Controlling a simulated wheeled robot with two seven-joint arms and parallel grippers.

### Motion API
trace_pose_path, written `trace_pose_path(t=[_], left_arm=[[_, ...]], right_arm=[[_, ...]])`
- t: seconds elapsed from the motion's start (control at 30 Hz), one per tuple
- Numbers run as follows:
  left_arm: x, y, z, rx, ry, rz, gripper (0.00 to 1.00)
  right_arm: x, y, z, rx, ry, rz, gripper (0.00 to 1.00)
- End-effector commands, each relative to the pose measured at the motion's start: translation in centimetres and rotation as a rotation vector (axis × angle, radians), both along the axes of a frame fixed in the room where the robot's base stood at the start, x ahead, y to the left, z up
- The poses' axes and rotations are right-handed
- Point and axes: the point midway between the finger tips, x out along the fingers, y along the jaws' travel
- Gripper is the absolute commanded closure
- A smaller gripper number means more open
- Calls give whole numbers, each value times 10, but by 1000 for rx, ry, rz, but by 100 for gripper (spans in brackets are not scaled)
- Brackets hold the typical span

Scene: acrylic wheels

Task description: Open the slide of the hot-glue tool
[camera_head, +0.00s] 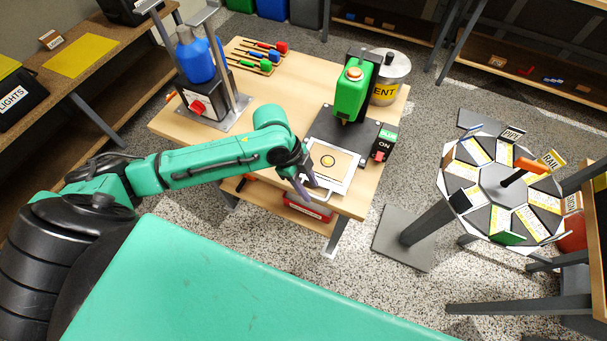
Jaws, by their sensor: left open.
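The hot-glue tool (350,92) is a green head with an orange top on a dark base, on the right part of the wooden workbench. Its slide (342,178) looks like a pale plate with a ring mark, at the base's front near the bench edge. A pale handle-like bar (325,191) shows at the slide's front left. My left gripper (305,190) is open, pointing down beside the bar at the bench's front edge. I cannot tell whether it touches the bar. My right gripper is not in view.
A red and green ON switch box (383,144) sits right of the base. A cement can (388,80) stands behind. A press with a blue bottle (195,60) is at the bench's left.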

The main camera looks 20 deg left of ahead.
Motion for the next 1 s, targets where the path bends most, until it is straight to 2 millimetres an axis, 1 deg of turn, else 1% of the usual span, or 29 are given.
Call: trace_pose_path(t=[0.07, 0.17, 0.3, 0.4, 0.5, 0.6, 0.67, 1.0], left_arm=[[1, 6, 11, 3, -3, 0, 55], [3, 17, 35, 5, -8, 1, 55], [3, 33, 76, 6, -7, 0, 55], [4, 43, 101, 5, -5, 1, 55], [5, 50, 118, 4, -4, 2, 55], [4, 54, 127, 3, -1, 0, 55], [4, 54, 129, 2, 0, 0, 55], [4, 54, 128, 2, 0, 0, 55]], right_arm=[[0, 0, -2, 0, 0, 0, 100], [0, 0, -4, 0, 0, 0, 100], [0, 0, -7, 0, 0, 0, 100], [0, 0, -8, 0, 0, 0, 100], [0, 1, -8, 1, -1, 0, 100], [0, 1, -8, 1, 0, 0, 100], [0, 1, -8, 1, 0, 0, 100], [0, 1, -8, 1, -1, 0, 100]])
